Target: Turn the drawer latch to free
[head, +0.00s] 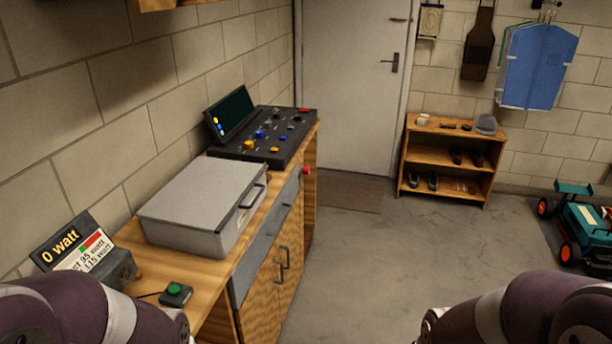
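The wooden workbench (218,292) along the left wall has a grey drawer front (247,270) under its top. Small dark fittings (287,204) sit on the far part of this grey front. I cannot tell whether one of them is the latch or how it is turned. A red knob (306,170) sticks out at the bench's far end. Parts of my two arms show at the bottom left and bottom right corners. Neither gripper is in view.
On the bench are a grey metal case (200,200), a control panel (270,135) with a screen, a watt display (70,245) and a green button (175,294). The middle floor is clear.

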